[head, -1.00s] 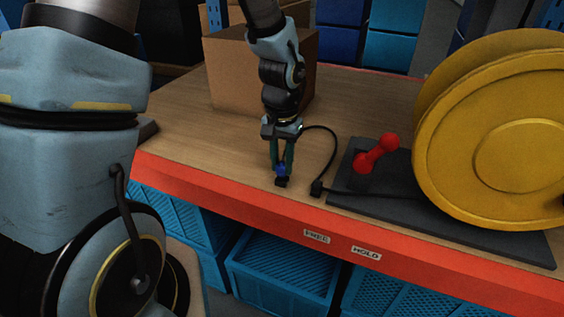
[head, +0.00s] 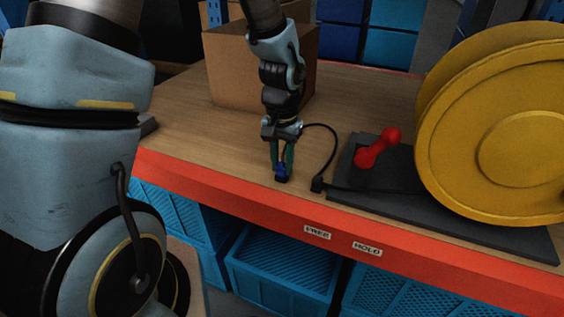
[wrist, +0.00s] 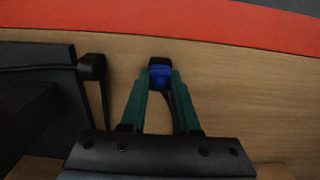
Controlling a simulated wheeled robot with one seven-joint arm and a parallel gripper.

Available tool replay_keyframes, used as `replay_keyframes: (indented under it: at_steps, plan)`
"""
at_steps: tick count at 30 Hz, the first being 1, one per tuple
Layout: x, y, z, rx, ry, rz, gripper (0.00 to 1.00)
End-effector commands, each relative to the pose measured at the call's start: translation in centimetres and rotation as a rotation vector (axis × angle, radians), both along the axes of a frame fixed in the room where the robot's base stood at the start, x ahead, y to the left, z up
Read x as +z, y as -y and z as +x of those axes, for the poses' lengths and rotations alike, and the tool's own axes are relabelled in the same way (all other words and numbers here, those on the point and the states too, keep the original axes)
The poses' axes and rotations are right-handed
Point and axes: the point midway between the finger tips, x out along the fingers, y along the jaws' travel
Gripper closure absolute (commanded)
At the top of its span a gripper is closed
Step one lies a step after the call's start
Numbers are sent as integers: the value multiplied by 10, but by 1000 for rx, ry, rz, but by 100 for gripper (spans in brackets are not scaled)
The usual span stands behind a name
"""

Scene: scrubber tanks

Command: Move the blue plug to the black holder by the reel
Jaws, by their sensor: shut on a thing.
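My gripper (head: 282,172) points down at the worktop near its front edge, its green fingers shut on the blue plug (wrist: 160,74). The plug also shows low between the fingertips in the head view (head: 281,168). A small black piece (head: 282,179) sits right at the plug's lower end; I cannot tell whether the plug is seated in it. A black holder-like block (head: 317,184) stands to the right, beside the dark base of the yellow reel (head: 500,130). It shows at the left in the wrist view (wrist: 92,67). The gripper is apart from it.
A black cable (head: 333,145) loops from behind the gripper to the black block. A red crank handle (head: 380,148) rises from the dark base plate (head: 440,218). A cardboard box (head: 230,70) stands behind the arm. The orange front edge (head: 220,197) carries two labels.

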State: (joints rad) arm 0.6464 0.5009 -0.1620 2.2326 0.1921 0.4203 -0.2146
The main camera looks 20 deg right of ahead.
Motion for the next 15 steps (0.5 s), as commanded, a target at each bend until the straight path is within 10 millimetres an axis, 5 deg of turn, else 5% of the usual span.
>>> replay_keyframes:
  at_steps: [10,15]
  plan:
    - [-1,0,0,0,-1,1,35]
    - [-1,0,0,0,-1,1,35]
